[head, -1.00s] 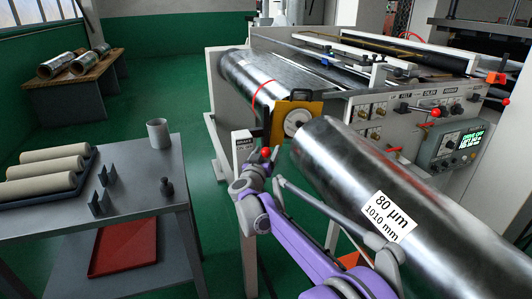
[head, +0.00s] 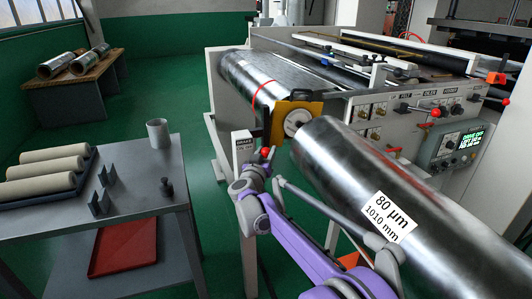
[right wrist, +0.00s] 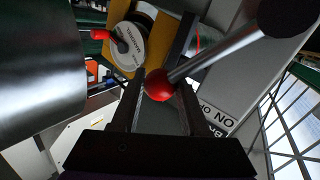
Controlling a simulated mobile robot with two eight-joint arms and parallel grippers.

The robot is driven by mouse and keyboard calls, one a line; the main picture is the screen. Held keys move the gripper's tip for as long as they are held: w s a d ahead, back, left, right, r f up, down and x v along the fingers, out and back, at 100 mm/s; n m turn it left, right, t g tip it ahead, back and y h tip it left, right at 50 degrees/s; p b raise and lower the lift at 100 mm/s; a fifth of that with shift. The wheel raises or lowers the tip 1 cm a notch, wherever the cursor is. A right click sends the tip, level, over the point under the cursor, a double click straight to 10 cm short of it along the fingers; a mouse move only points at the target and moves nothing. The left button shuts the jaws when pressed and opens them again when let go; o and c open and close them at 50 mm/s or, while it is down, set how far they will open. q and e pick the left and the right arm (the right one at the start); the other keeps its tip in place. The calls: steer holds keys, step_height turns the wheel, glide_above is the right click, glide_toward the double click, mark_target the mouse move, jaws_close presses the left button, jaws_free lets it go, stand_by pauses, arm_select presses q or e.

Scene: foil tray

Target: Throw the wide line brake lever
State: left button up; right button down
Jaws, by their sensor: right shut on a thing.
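The brake lever ends in a red ball knob (right wrist: 159,85), with a bare metal rod running up and right to a dark round end in the right wrist view. In the head view the red knob (head: 265,152) shows small beside the white brake post (head: 242,150). My right gripper (right wrist: 160,92) is shut on the knob, one dark finger on each side. In the head view my right gripper (head: 262,160) is small and partly hidden by its own wrist. My left gripper is not in view.
A large foil roll (head: 345,165) labelled 80 µm, 1010 mm lies close to the right of my arm. The coating machine (head: 400,150) with a yellow bracket (head: 311,112) stands behind. A grey table (head: 135,200) with rollers and a cup is at left. Green floor between is open.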

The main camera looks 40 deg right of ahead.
stand_by(0.7)
steer(key=shift+w+a+r+n+h, duration=0.2)
steer(key=shift+a+r+n+h, duration=0.1)
steer(key=shift+a+n, duration=0.35)
steer(key=shift+c, duration=2.2)
jaws_free()
